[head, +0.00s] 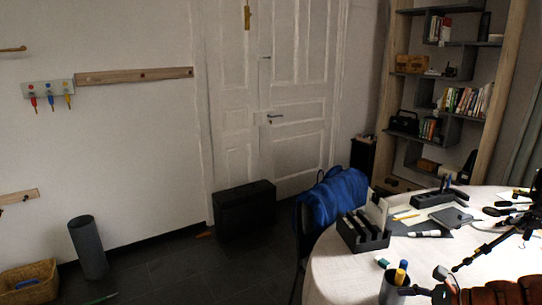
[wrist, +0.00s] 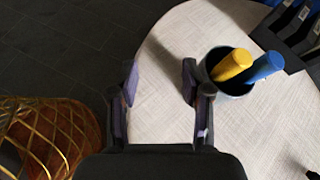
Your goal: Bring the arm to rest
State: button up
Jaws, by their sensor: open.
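My gripper (wrist: 160,78) is open in the wrist view, with nothing between its two dark fingers. The pale tabletop and its curved edge show past the fingers. In the head view, my gripper is small and dark at the bottom right, over the near part of the white round table (head: 330,265). A dark cup (wrist: 238,93) holding a yellow marker (wrist: 232,66) and a blue marker (wrist: 262,68) stands just right of the right finger in the wrist view. I cannot tell whether finger and cup touch. The cup also shows in the head view (head: 389,290).
A black slotted rack (head: 362,238), a notebook (head: 450,217) and a black tripod (head: 490,245) stand or lie on the table. A brown, gold-latticed object (wrist: 45,140) shows at left. Dark floor is open left of the table.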

jog(key=s+a+r+n+g+h+p, duration=0.1)
jog(key=s+a+r+n+g+p, duration=0.1)
jog(key=s+a+r+n+g, duration=0.5)
jog(key=s+a+n+h+p, duration=0.1)
jog(key=s+a+n, duration=0.4)
jog(key=a, duration=0.6)
jog(key=s+r+n+g+h+p, duration=0.1)
jog(key=s+r+n+h+p, duration=0.1)
jog(key=s+n, duration=0.3)
jog(key=s+d+r+n+g+h+p, duration=0.1)
jog(key=s+r+n+h, duration=0.2)
jog(key=s, duration=0.9)
jog(key=shift+s+d+r+n+h+p, duration=0.2)
jog(key=shift+r+n+h+p, duration=0.2)
jog(key=shift+n+h, duration=1.05)
jog(key=shift+n+y, duration=0.25)
